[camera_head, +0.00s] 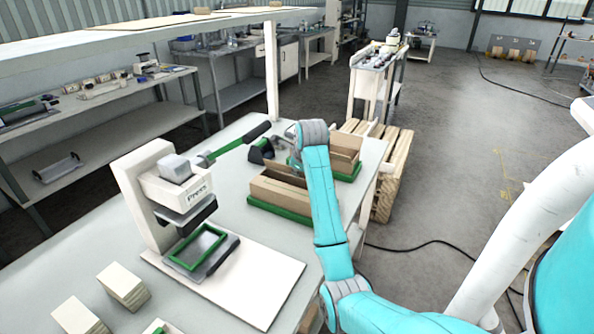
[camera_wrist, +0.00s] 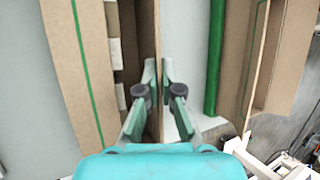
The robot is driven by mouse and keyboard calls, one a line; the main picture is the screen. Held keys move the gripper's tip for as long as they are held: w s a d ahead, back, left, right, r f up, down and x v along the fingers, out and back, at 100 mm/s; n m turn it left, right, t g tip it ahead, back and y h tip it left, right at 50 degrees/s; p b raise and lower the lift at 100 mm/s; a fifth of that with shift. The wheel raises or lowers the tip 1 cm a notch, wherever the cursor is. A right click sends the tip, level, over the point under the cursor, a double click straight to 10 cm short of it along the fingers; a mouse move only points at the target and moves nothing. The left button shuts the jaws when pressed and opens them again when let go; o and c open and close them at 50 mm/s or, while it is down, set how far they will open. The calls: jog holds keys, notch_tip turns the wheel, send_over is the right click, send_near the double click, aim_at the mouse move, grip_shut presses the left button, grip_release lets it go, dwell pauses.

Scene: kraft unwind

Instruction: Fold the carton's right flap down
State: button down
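The right flap (camera_wrist: 158,40) stands upright, seen nearly edge-on. My gripper (camera_wrist: 158,78) has one fingertip on each side of this flap, close together, and looks shut on it. In the head view my teal arm hides the carton's right end and most of the gripper.
A second open carton (camera_head: 345,150) stands just behind and to the right; its panel (camera_wrist: 255,60) is near my right finger. A press (camera_head: 170,190) with a green frame (camera_head: 200,247) stands at left. Stacked cartons (camera_head: 122,285) lie in front. A wooden pallet (camera_head: 393,170) is beside the bench.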

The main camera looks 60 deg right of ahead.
jog(key=shift+a+f+n+t+h, duration=0.25)
jog(key=shift+a+f+n+h, duration=0.1)
jog(key=shift+h, duration=0.75)
jog(key=shift+a+f+n+t+h, duration=0.25)
jog(key=shift+a+h, duration=0.1)
jog(key=shift+h, duration=0.75)
jog(key=shift+a+f+n+t+h, duration=0.25)
jog(key=shift+a+n+h, duration=0.1)
jog(key=shift+h, duration=0.75)
jog(key=c, duration=1.4)
grip_release()
jog(key=shift+o, duration=0.2)
